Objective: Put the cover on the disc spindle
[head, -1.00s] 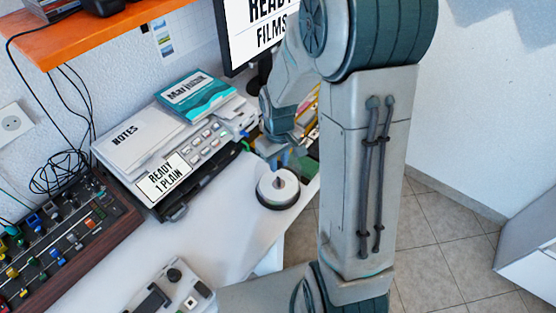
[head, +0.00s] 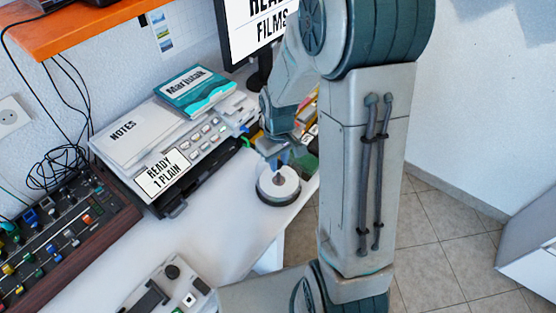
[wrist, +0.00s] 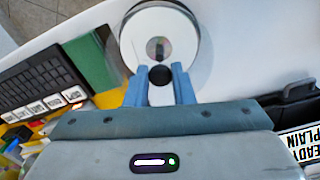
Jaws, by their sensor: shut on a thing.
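The disc spindle (head: 278,192) stands on the white desk, with a stack of white discs on a dark base. It also shows in the wrist view (wrist: 142,35), with its centre post just beyond my fingers. My gripper (head: 281,166) is over the spindle. In the wrist view, my blue fingers (wrist: 160,84) are shut on a round dark knob, which appears to be the top of the clear cover (wrist: 160,76). The cover's walls are barely visible, so I cannot tell how far they are around the discs.
A grey machine (head: 205,150) with a "READY 1 PLAIN" sign and papers stands left of the spindle. A mixer (head: 65,235) is further left. A monitor (head: 262,35) stands behind.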

